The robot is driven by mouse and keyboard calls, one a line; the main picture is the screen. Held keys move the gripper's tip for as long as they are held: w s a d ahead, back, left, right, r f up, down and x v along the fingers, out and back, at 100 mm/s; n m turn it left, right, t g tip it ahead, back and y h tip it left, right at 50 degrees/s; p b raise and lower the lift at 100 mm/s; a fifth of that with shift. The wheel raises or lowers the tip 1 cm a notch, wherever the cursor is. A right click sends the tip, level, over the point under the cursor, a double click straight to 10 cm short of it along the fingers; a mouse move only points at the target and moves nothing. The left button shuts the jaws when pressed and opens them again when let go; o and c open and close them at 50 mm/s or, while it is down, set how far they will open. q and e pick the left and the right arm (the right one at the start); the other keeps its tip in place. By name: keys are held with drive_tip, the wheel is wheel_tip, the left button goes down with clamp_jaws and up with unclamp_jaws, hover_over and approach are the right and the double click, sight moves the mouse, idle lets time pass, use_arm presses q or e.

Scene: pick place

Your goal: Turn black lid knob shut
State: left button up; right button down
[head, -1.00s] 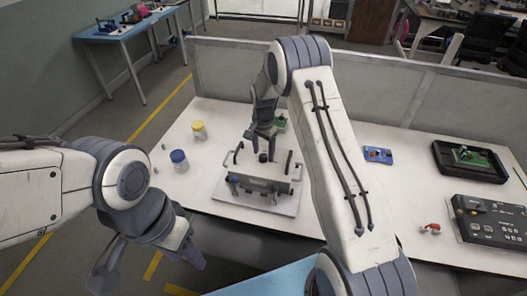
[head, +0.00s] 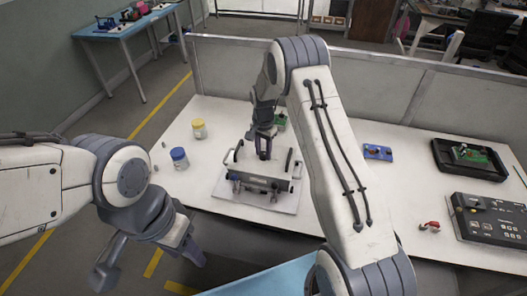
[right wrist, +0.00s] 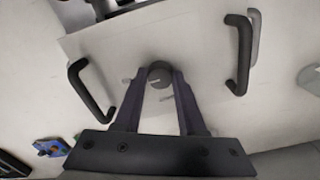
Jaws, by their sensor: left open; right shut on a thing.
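A pale box with a flat lid (head: 259,171) stands on a light base plate in the middle of the table in the head view. The black lid knob (right wrist: 160,73) is round and shows at the centre of the lid in the right wrist view. My right gripper (head: 264,152) is above the lid, pointing down. In the right wrist view its fingers (right wrist: 159,80) are shut on the knob, one on each side. Black handles (right wrist: 90,92) stand to both sides of the knob. My left gripper (head: 150,262) is open and empty, in front of the table's left edge.
A blue-lidded jar (head: 179,159) and a yellow-lidded jar (head: 199,129) stand left of the box. A green item (head: 281,121) is behind it. A blue item (head: 377,152), a black tray (head: 440,165) and a control box (head: 490,225) are to the right. A grey partition (head: 225,68) runs along the back.

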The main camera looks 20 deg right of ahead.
drive_tip(key=n, duration=0.3)
drive_tip(key=shift+n+b, duration=0.4)
drive_tip(key=n, duration=0.4)
drive_tip(key=shift+n+b, duration=0.3)
drive_tip(key=shift+b, duration=0.05)
drive_tip(key=n, duration=0.4)
drive_tip(key=shift+n, duration=0.3)
drive_tip(key=shift+n+b, duration=0.35)
drive_tip(key=shift+n, duration=1.85)
drive_tip(key=shift+c, duration=2.4)
unclamp_jaws()
drive_tip(key=shift+r, duration=0.1)
